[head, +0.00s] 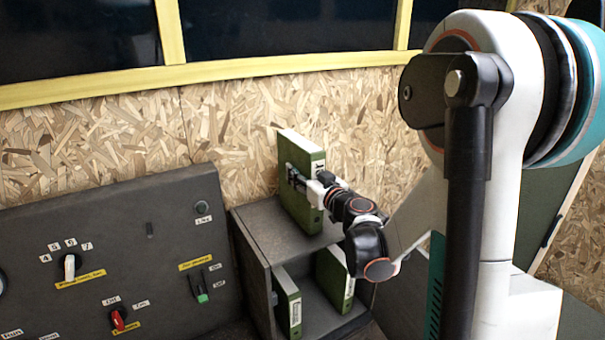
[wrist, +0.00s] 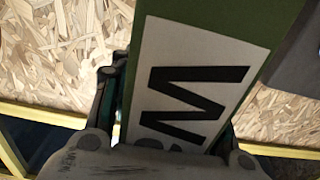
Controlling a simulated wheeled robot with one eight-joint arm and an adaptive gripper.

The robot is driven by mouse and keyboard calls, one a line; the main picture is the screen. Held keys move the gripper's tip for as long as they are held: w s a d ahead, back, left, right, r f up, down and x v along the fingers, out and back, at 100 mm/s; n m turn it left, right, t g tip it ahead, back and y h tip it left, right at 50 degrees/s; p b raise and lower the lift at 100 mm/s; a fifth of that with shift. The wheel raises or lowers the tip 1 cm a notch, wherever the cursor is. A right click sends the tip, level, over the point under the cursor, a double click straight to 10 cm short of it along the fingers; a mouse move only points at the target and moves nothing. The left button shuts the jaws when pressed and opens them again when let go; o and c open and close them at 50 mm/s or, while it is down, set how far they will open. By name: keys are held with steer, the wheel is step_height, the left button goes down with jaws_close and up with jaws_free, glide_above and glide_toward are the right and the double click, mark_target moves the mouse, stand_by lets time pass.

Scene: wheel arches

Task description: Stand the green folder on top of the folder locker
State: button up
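A green folder (head: 306,205) with a white label stands upright at the top of the grey folder locker (head: 268,226). Its lower edge looks level with the locker's top, but I cannot tell whether it rests there. My gripper (head: 294,178) is around the folder's upper part, with its fingers on either side. In the wrist view the green folder (wrist: 270,20) fills the space between the fingers of my gripper (wrist: 165,100), and its label shows large dark lettering. The fingers look closed against the folder, partly hidden behind it.
Two more green folders stand inside the open locker, one at the left (head: 288,302) and one at the right (head: 335,280). A dark control panel (head: 130,255) with knobs is left of the locker. A chipboard wall (head: 230,120) rises behind.

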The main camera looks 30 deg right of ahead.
steer(key=shift+o, duration=0.5)
steer(key=shift+r, duration=0.15)
steer(key=shift+s, duration=0.25)
steer(key=s, duration=1.1)
steer(key=shift+s+d, duration=0.2)
steer(key=shift+s, duration=0.1)
